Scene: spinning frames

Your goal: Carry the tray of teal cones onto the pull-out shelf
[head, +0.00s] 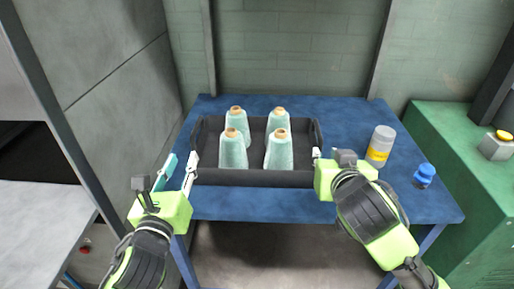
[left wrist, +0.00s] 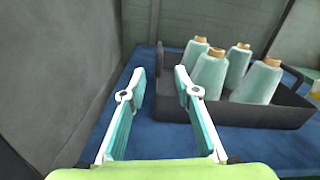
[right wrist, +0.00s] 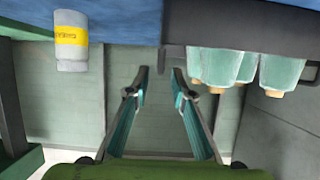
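A black tray (head: 250,178) holding several teal cones (head: 279,150) with brown tips rests on a blue table (head: 345,115). My left gripper (head: 180,168) is open at the tray's left end. In the left wrist view, the tray's left wall (left wrist: 161,68) appears between its spread fingers (left wrist: 160,75). My right gripper (head: 318,157) is at the tray's right end, partly hidden by its own body. The right wrist view shows its fingers (right wrist: 161,72) apart, with the tray's end (right wrist: 175,30) beyond them. I cannot tell which surface is the pull-out shelf.
A grey bottle with a yellow label (head: 380,146) and a blue-capped item (head: 424,175) stand on the table, right of the tray. A green cabinet (head: 445,135) is at the right. A pale flat surface (head: 40,215) and a metal post (head: 60,125) are at the left.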

